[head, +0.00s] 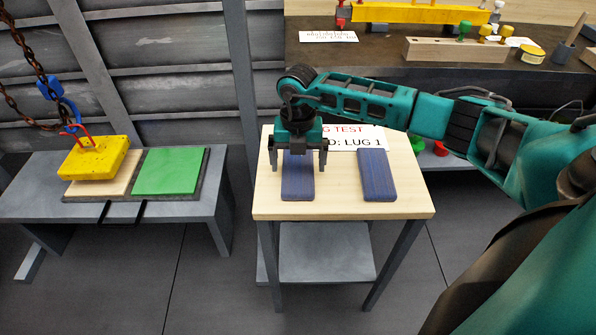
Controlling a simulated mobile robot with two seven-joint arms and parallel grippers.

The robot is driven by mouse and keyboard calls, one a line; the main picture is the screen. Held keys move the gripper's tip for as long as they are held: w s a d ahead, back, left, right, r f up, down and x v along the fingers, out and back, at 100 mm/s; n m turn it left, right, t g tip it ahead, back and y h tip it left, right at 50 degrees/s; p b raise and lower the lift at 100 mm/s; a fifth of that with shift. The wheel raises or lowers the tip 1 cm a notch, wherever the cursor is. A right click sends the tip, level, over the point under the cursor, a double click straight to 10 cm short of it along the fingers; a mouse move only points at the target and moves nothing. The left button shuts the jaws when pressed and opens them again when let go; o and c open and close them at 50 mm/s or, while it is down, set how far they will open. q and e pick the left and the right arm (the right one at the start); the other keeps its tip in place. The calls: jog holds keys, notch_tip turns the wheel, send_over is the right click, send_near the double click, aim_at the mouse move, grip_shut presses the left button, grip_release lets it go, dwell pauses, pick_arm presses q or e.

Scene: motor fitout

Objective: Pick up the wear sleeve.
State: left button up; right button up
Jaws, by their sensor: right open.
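Two flat blue slabs lie on a small pale wooden table (335,210). The left blue slab (298,188) and the right blue slab (378,180) are apart, each with its long side running front to back. Nothing in view is labelled as the wear sleeve, and I cannot tell for sure which thing it is. My right gripper (298,166) is open, pointing down over the left slab. Its two fingers show on either side of that slab; I cannot tell whether they touch it. The gripper hides the slab's far end. My left gripper is not in view.
A printed card (368,142) lies at the table's back, partly covered by my right arm. At left, a yellow block (95,158) hangs from a rusty chain (28,60) over a grey bench (30,190) with a green pad (168,171). A dark workbench (365,52) holds several items behind.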

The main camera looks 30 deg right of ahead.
notch_tip(320, 180, down, 2)
jog(key=shift+r, duration=0.1)
jog(key=c, duration=1)
